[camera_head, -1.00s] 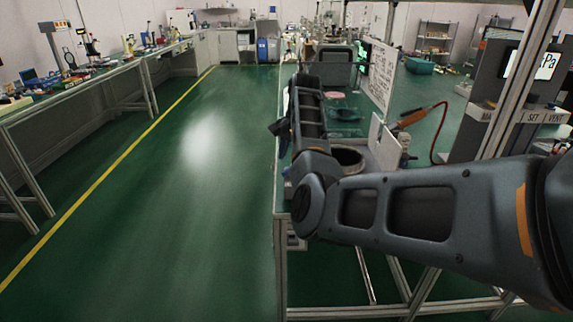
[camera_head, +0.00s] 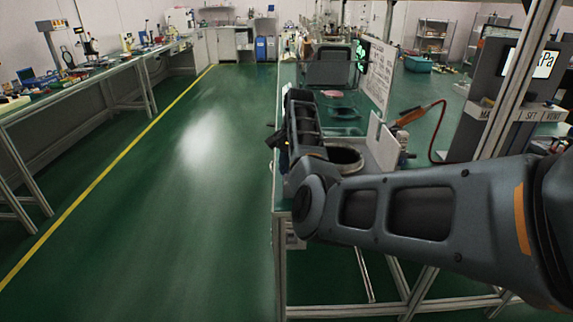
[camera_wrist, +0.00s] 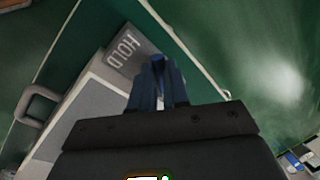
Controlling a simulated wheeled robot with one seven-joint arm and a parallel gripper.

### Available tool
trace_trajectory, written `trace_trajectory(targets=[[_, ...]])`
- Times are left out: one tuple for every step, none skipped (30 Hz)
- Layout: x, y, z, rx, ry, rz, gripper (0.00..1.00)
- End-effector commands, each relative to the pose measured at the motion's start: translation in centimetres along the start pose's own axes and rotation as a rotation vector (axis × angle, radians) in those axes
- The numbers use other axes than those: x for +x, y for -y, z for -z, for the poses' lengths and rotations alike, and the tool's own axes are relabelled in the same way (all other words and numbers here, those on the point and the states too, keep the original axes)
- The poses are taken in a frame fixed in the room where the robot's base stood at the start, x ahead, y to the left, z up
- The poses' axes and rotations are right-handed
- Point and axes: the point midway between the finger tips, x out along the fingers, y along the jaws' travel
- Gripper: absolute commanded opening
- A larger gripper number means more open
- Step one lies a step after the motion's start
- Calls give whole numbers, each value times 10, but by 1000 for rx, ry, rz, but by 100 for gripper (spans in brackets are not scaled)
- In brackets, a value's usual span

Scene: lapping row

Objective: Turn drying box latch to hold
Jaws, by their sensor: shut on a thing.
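In the wrist view, my gripper (camera_wrist: 158,88) has its blue fingers close together beside a grey plate marked HOLD (camera_wrist: 128,52). The fingers are shut on the latch, which they mostly hide; only a small pale bit shows between them. I cannot tell the latch's angle. The grey drying box (camera_wrist: 95,105) lies left of and below the fingers, partly covered by my gripper's dark body. A grey handle (camera_wrist: 36,104) stands out on its left side. In the head view my own arm hides the fingers and the latch.
In the head view, a green-topped bench (camera_head: 438,110) carries an open round pot (camera_head: 345,158), a white upright panel (camera_head: 380,135) and an orange-handled tool (camera_head: 411,116). A display unit (camera_head: 520,85) stands at right. The green floor (camera_head: 190,220) at left is clear.

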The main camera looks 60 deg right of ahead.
Motion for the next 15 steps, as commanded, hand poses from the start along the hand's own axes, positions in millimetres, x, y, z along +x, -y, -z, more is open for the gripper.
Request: trace_trajectory(targets=[[0,0,0,0,0,0,4],[0,0,0,0,0,0,1],[0,0,0,0,0,0,0],[0,0,0,0,0,0,0],[0,0,0,0,0,0,0],[0,0,0,0,0,0,0],[0,0,0,0,0,0,0],[0,0,0,0,0,0,0],[0,0,0,0,0,0,0],[0,0,0,-2,1,-1,0],[0,0,0,-4,1,-1,0],[-1,0,0,-9,2,-1,0],[-1,-1,0,-13,3,-1,0],[-1,-1,0,-20,4,-1,0],[-2,-1,0,-31,7,-2,0]])
